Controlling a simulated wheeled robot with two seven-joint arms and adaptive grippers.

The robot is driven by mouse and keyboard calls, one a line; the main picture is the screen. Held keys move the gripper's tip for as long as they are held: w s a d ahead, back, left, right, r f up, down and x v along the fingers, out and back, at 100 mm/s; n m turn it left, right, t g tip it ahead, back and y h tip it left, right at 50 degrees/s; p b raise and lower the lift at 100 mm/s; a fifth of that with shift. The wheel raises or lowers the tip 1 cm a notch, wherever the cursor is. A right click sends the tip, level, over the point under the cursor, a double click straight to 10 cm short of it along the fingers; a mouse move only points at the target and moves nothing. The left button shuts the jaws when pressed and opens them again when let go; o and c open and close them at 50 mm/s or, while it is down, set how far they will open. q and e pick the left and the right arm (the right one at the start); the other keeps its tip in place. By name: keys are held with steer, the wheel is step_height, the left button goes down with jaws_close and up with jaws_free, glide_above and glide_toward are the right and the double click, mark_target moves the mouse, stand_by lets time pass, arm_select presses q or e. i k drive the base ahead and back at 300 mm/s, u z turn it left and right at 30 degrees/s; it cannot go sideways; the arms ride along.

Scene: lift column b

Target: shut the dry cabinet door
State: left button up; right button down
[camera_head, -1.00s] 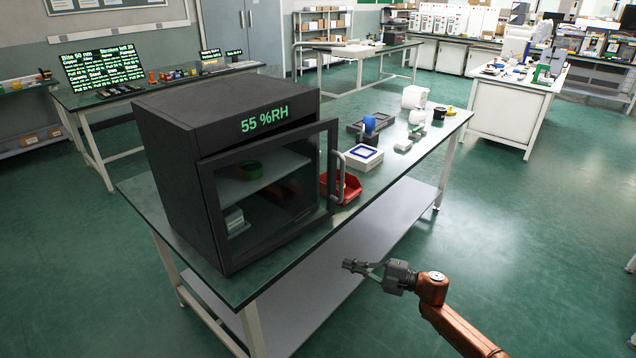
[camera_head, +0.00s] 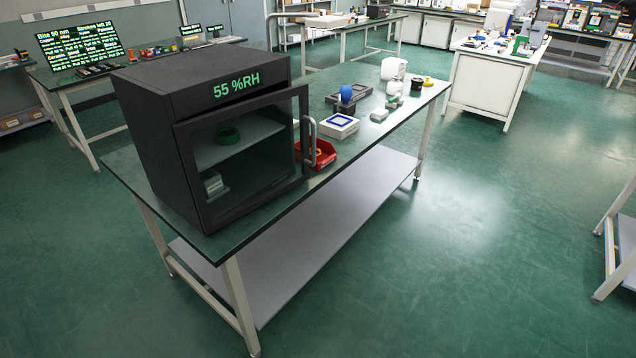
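The dry cabinet (camera_head: 150,90) is a dark box on the near left part of a green-topped bench, with "55 %RH" in green on its front. Its glazed, dark-framed door (camera_head: 300,110) stands a little ajar. The door's right edge sticks out past the body, and its left edge lies close to it. A grey bar handle (camera_head: 310,140) is on the right edge. Neither of my grippers is in view.
A red bin (camera_head: 322,154) sits on the bench (camera_head: 262,226) just right of the door handle. A white-and-blue box (camera_head: 338,126) and other small items stand farther back. The green floor right of the bench is clear. A table edge (camera_head: 622,230) shows at far right.

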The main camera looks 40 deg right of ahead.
mark_target(181, 130)
steer(key=u, duration=0.15)
steer(key=k, duration=0.3)
steer(key=z, duration=1.35)
steer(key=i, duration=1.25)
steer(key=u, duration=0.35)
